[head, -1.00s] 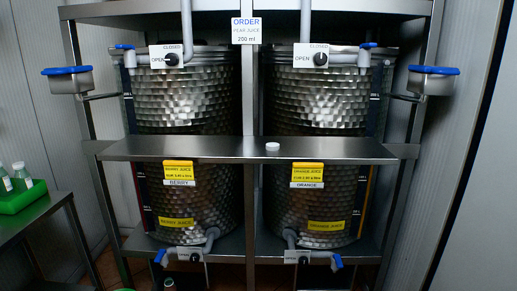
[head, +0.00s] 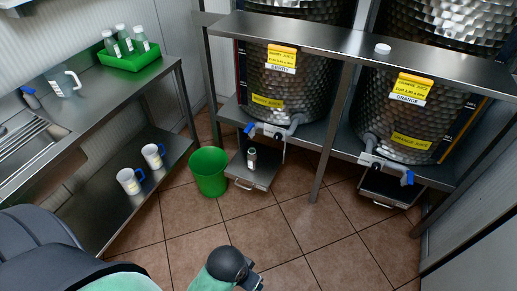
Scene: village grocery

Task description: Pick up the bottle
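A small bottle (head: 252,158) with a pale label stands upright on the pull-out metal tray (head: 262,172) under the berry tap. More clear bottles with light caps (head: 123,40) stand in a green crate (head: 131,61) on the steel counter at the upper left. Parts of my own arm show along the bottom edge, well apart from every bottle.
A green bin (head: 209,172) stands on the tiled floor left of the tray. Two jugs (head: 129,181) are on the lower shelf, another jug (head: 64,83) on the counter. A white cap (head: 382,49) lies on the steel shelf before the tanks. The middle floor is clear.

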